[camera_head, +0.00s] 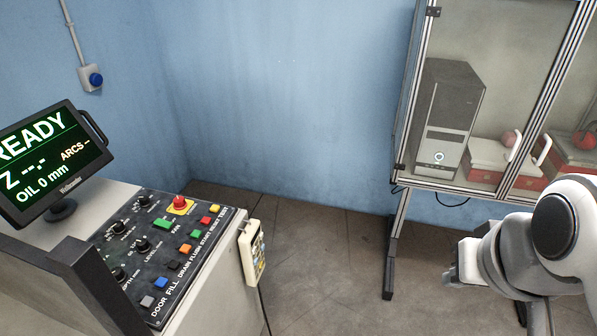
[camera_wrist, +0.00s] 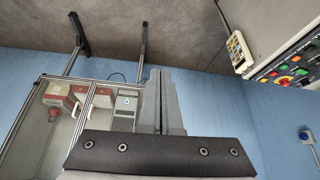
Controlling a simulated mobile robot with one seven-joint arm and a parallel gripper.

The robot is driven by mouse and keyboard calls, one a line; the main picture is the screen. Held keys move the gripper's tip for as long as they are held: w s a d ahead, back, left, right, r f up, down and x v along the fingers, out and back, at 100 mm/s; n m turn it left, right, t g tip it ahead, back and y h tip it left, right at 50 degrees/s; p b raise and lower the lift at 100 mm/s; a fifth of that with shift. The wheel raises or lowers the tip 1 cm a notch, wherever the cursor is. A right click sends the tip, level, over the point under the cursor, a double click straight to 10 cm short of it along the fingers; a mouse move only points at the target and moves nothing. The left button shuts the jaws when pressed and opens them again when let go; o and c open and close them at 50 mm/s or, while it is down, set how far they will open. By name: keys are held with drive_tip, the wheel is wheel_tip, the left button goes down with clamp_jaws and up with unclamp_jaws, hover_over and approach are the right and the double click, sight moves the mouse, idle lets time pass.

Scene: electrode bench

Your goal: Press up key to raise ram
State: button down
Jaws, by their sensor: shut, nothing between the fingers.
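A cream hand pendant (camera_head: 252,252) with small keys hangs on the right side of the console. It also shows in the wrist view (camera_wrist: 241,53) at the upper right, beside the console's panel. Its key markings are too small to read, so I cannot tell which is the up key. The ram is not visible. My gripper (camera_head: 455,272) is at the lower right of the head view, well apart from the pendant with open floor between. In the wrist view its fingers (camera_wrist: 161,78) are together and hold nothing.
The control console (camera_head: 150,250) has coloured buttons and a red emergency stop (camera_head: 180,202). A screen (camera_head: 50,160) reads READY, Z --.- and OIL 0 mm. A framed glass cabinet (camera_head: 400,165) with a computer tower (camera_head: 447,115) stands at the right. Floor between console and cabinet is clear.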

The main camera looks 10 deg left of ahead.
drive_tip(key=shift+s, duration=0.3)
drive_tip(key=shift+w, duration=0.1)
drive_tip(key=w+a+f+m+t+y+b, duration=0.15)
drive_tip(key=w+a+f+b, duration=0.25)
drive_tip(key=w+f+b, duration=0.45)
drive_tip(key=w+a+f+n+t+b, duration=0.1)
drive_tip(key=w+a+f+t+b, duration=0.4)
drive_tip(key=w+f, duration=0.55)
drive_tip(key=w+a+f+m+y+b, duration=0.1)
drive_tip(key=w+a+f+y+b, duration=0.2)
drive_tip(key=a+f+b, duration=0.3)
drive_tip(key=w+a+f+m+y+b, duration=0.2)
drive_tip(key=a+f+y+b, duration=0.3)
drive_tip(key=a+f, duration=0.5)
drive_tip(key=shift+w+a+f+y+b, duration=0.35)
drive_tip(key=shift+w+f+b, duration=0.15)
drive_tip(key=shift+f+b, duration=0.1)
drive_tip(key=shift+a+g, duration=0.1)
drive_tip(key=shift+g, duration=0.15)
